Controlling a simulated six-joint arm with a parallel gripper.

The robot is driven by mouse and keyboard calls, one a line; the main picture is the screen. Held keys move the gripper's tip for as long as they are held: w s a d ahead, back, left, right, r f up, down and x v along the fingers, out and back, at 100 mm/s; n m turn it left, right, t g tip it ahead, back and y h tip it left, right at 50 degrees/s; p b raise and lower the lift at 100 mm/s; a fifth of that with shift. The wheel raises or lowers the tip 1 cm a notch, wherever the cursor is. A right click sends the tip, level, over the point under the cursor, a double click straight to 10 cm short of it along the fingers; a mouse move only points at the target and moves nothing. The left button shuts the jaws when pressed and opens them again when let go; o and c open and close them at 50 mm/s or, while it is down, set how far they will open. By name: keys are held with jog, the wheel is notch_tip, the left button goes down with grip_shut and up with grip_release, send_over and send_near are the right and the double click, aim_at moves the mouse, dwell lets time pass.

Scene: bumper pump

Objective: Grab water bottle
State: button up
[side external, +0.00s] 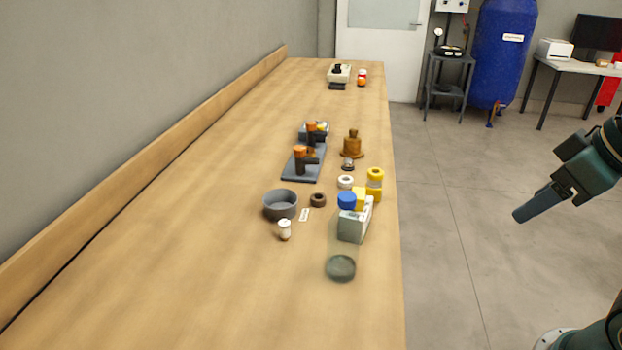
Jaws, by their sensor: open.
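A clear bottle with a blue cap (347,200) seems to stand upright near the right edge of the wooden table. Its see-through body is faint, and its round greenish base (340,268) shows below. I take this as the water bottle. My gripper (520,213) is off the table on the right, over the floor, well apart from the bottle. It is open and empty. Only one finger shows clearly; the other is hidden in this view.
Close behind the bottle are a pale box (352,228) and a yellow-capped container (375,182). A grey bowl (280,204), a small white jar (284,230) and a brown ring (318,200) lie left. The table's (200,290) near left part is clear.

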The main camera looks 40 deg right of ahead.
dwell(0.3)
notch_tip(320, 180, up, 4)
jog(key=n+g+y, duration=0.4)
jog(key=n+g, duration=0.1)
jog(key=n, duration=1)
send_over(348, 196)
jog(key=d, duration=0.5)
jog(key=shift+s+d+f, duration=0.15)
jog(key=shift+s+d, duration=0.05)
jog(key=shift+s, duration=0.25)
jog(key=shift+x, duration=4.35)
jog(key=shift+w+a, duration=0.15)
jog(key=shift+a+x, duration=0.15)
jog(key=shift+x, duration=1.1)
jog(key=shift+a+x, duration=0.1)
jog(key=shift+x, duration=1.1)
